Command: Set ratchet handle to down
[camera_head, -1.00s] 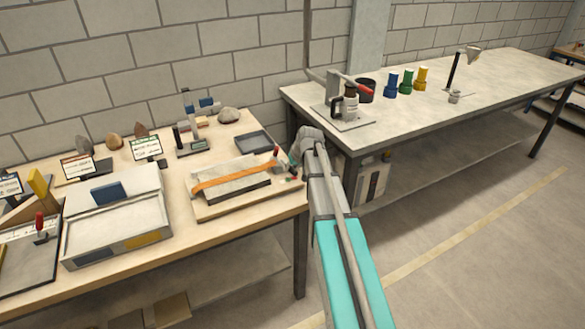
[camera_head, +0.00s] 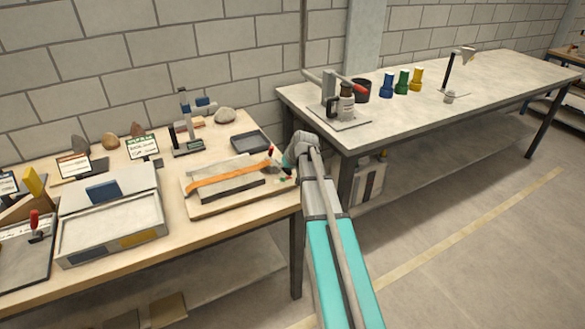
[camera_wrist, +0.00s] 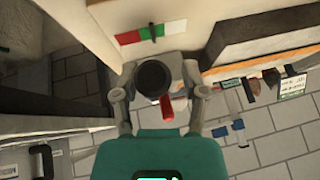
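The ratchet fixture is a wooden board (camera_head: 200,209) on the left table, with an orange strap (camera_head: 230,179) over a grey slab. A small red handle tip (camera_head: 270,149) shows at its right end, beside my gripper (camera_head: 282,164). In the wrist view my gripper (camera_wrist: 158,85) has its fingers apart. A round black part (camera_wrist: 153,77) and the red handle end (camera_wrist: 167,108) lie between them; contact is not clear. The ratchet's mechanism is mostly hidden.
A grey tray (camera_head: 250,142) and a stand with a blue part (camera_head: 187,125) are behind the board. A white-topped box (camera_head: 112,230) stands left. The right bench (camera_head: 425,108) holds a press-like device (camera_head: 340,100) and coloured cups. Floor is clear at right.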

